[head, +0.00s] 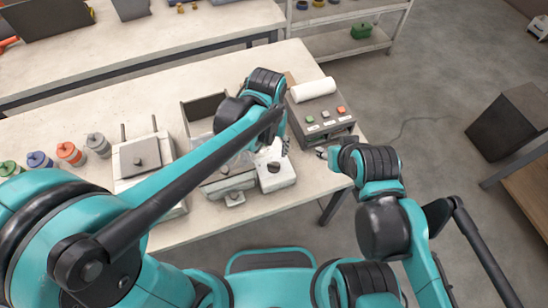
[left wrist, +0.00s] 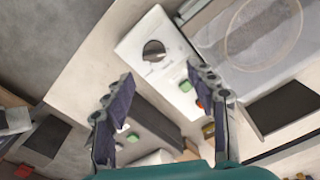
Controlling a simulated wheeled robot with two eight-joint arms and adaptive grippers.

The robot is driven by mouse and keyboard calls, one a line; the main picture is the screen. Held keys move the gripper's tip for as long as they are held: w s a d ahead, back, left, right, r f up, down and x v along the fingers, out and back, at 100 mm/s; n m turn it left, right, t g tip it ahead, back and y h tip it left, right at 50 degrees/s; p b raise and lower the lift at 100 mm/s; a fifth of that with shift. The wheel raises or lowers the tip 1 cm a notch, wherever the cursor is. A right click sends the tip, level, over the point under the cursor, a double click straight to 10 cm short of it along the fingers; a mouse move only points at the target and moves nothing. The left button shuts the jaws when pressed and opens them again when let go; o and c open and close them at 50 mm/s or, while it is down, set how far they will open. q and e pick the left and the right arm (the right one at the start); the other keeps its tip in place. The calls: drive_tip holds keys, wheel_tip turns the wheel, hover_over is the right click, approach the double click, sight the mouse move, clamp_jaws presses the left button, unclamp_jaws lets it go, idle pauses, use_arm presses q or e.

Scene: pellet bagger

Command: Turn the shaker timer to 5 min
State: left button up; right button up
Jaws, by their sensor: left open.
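The shaker timer is a white control box (head: 284,181) at the front of the bench, with a black round knob (head: 274,167). In the left wrist view the knob (left wrist: 153,51) sits on the white box's face, with a green button (left wrist: 185,86) and a red one beside it. My left gripper (head: 284,143) is open and empty above the box, partly hiding it in the head view. In the left wrist view its two fingers (left wrist: 160,75) are spread apart, with the knob beyond the tips. My right gripper (head: 324,153) is near the bench's right edge; its jaw opening is unclear.
A dark sealer-like box (head: 322,123) with coloured buttons and a white roll (head: 313,89) stands behind the timer. A scale-like unit (head: 141,157) and several coloured spools (head: 71,154) stand to the left. Open floor lies right of the bench.

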sight(274, 164)
use_arm(q)
drive_tip(key=shift+d+f, duration=0.25)
drive_tip(key=shift+d, duration=0.25)
drive_tip(key=shift+d+f, duration=0.1)
drive_tip(key=shift+f, duration=0.2)
wheel_tip(274, 164, down, 7)
drive_tip(key=shift+f+b, duration=0.15)
drive_tip(key=shift+b, duration=1.1)
drive_tip(key=c, duration=1.2)
